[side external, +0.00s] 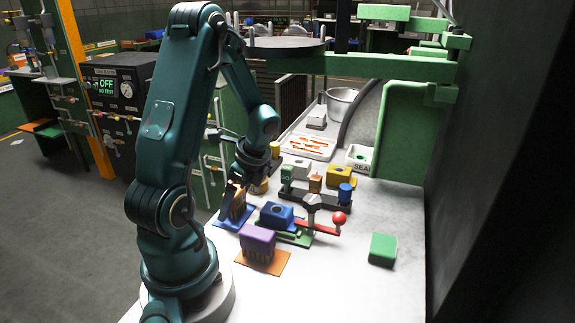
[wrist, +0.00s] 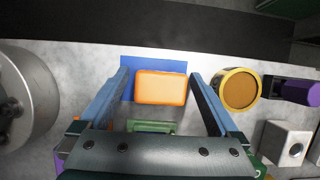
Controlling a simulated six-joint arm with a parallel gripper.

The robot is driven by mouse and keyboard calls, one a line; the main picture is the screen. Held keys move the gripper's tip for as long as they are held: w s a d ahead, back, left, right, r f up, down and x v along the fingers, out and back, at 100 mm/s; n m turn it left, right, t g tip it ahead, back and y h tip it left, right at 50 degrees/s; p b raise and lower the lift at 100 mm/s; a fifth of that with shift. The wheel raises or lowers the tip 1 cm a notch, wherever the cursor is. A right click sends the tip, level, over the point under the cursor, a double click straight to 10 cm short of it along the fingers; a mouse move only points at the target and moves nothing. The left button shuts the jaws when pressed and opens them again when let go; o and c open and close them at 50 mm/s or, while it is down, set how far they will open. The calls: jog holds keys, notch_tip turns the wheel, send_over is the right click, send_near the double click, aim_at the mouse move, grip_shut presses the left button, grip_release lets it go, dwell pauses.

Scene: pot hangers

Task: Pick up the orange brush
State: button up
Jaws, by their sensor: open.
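The orange brush (side external: 235,207) stands on a blue mat (side external: 218,222) at the near left of the table, close to my arm. In the wrist view the orange brush (wrist: 161,88) shows its bright orange top on the blue mat (wrist: 127,65). My gripper (wrist: 159,75) is open, with one finger on each side of the brush. Gaps show between the fingers and the brush. In the side view my gripper (side external: 236,188) is at the brush from above and partly hides it.
A purple brush (side external: 258,241) on an orange mat (side external: 269,263) stands just in front. A blue block (side external: 277,213) and a red ball lever (side external: 339,217) are to the right. A yellow-rimmed cylinder (wrist: 240,90) is right of the gripper. A green block (side external: 383,248) lies further right.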

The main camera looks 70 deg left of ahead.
jog(key=c, duration=1.5)
jog(key=shift+r, duration=0.1)
notch_tip(320, 180, up, 10)
jog(key=shift+f, duration=0.1)
